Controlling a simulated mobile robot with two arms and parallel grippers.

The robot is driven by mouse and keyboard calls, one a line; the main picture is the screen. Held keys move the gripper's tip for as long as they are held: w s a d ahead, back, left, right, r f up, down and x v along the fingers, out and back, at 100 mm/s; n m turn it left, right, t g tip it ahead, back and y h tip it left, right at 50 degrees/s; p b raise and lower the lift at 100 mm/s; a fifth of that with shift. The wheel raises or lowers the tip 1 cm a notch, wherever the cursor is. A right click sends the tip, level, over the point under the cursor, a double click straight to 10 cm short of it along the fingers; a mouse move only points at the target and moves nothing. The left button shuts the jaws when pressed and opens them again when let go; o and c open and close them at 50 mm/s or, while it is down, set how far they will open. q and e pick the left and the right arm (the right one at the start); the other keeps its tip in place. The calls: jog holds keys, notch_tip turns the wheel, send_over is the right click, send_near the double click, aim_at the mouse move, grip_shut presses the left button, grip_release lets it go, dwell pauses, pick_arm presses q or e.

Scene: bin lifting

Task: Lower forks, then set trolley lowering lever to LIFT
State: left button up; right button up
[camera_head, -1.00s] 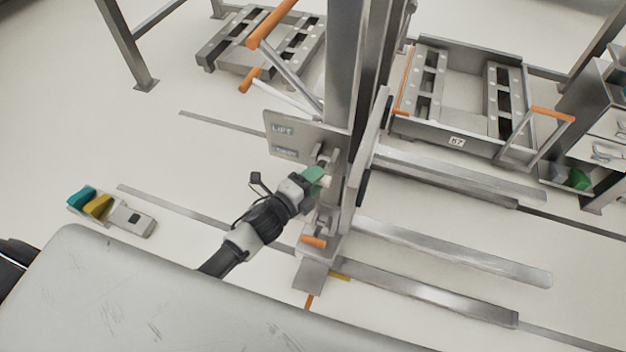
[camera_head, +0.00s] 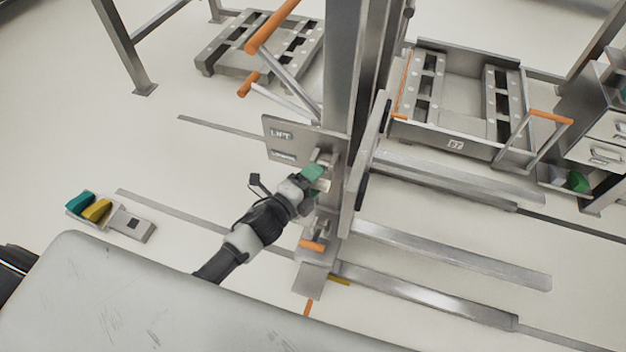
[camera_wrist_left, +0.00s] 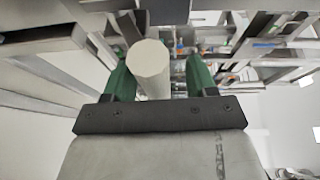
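The trolley's upright mast (camera_head: 345,60) stands in the middle of the head view. A metal plate marked LIFT (camera_head: 290,138) is fixed to its left side, with a second, unreadable label below. The forks (camera_head: 450,253) extend right, low beside the trolley's floor legs (camera_head: 425,293). My left gripper (camera_head: 317,180), with green fingers, is at the mast just below and right of the plate. In the left wrist view the open fingers (camera_wrist_left: 160,78) straddle a pale cylindrical lever handle (camera_wrist_left: 149,62). A gap shows beside the right finger; contact on the left is unclear. My right gripper is out of view.
Wheeled platforms with orange handles stand at the back left (camera_head: 262,45) and back right (camera_head: 455,130). An orange-tipped pedal (camera_head: 313,245) is low on the mast. A small box with teal and yellow blocks (camera_head: 95,210) lies on the floor at left. Drawers (camera_head: 605,125) stand far right.

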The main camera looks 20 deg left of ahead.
pick_arm(q)
jog(key=shift+r, duration=0.1)
jog(key=shift+s+a, duration=0.1)
jog(key=shift+s, duration=0.1)
jog(key=v, duration=1)
jog(key=shift+s, duration=0.2)
jog(key=shift+a, duration=0.15)
jog(key=s+a+f+n+g+y+p, duration=0.1)
jog(key=s+a+f+n+g+y, duration=0.2)
jog(key=f, duration=0.5)
jog(key=s+f+n+g+y+p, duration=0.1)
jog(key=s+f+n, duration=0.25)
jog(key=f, duration=0.35)
jog(key=s+a+f+n+g+y, duration=0.25)
jog(key=f+n, duration=0.25)
jog(key=f, duration=0.3)
jog(key=s+f+n+g+p, duration=0.1)
jog(key=s+f+n+g, duration=0.3)
jog(key=s, duration=0.8)
jog(key=s+d+f+n+g+p, duration=0.1)
jog(key=s+f+n+g, duration=0.3)
jog(key=s+f, duration=0.4)
jog(key=s, duration=0.4)
jog(key=shift+s+d+n, duration=0.15)
jog(key=shift+s+n, duration=0.1)
jog(key=shift+n, duration=0.1)
jog(key=shift+o, duration=0.2)
jog(key=shift+y, duration=0.25)
